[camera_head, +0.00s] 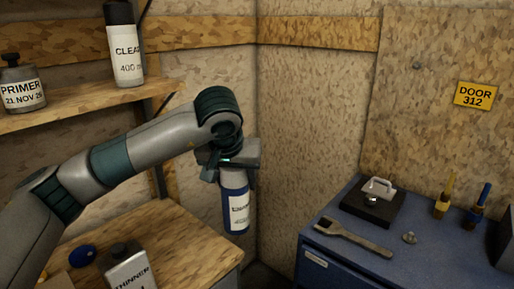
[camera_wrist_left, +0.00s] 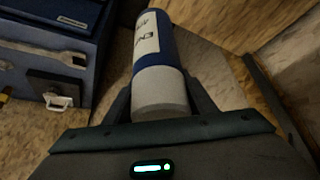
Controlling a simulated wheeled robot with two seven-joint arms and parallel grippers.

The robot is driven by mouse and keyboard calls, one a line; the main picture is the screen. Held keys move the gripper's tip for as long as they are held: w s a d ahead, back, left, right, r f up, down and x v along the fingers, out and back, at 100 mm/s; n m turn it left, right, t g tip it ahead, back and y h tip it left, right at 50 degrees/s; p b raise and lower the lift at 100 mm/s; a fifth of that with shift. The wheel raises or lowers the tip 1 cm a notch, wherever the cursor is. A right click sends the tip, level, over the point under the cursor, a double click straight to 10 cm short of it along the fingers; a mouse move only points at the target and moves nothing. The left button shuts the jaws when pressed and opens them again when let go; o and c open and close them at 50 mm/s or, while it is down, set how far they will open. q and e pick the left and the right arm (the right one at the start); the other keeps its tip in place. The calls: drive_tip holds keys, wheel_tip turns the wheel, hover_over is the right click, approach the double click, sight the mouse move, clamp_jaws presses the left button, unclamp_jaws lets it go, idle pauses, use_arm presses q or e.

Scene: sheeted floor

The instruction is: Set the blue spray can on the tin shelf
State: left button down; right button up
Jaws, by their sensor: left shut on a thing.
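The blue spray can (camera_head: 236,207), with a white label and a pale cap, hangs upright from my left gripper (camera_head: 233,165), in the gap between the wooden bench and the blue cabinet. In the left wrist view the can (camera_wrist_left: 153,48) sits between the fingers of my left gripper (camera_wrist_left: 160,98), which are shut on its pale cap end. The tin shelf (camera_head: 80,106) is a wooden board on the left wall, holding a grey PRIMER tin (camera_head: 22,84) and a CLEAR can (camera_head: 124,46). My right gripper is in neither view.
A wooden bench (camera_head: 190,237) below the shelf holds a THINNER tin (camera_head: 129,268) and a blue round lid (camera_head: 82,256). The blue cabinet (camera_head: 330,247) at right carries a wrench (camera_head: 352,238), a black block and two brushes. Bare shelf shows between the tins.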

use_arm(q)
drive_tip(key=s+a+f, duration=0.2)
drive_tip(key=s+a, duration=0.3)
drive_tip(key=a, duration=0.7)
drive_tip(key=shift+n, duration=0.4)
drive_tip(key=shift+a, duration=0.1)
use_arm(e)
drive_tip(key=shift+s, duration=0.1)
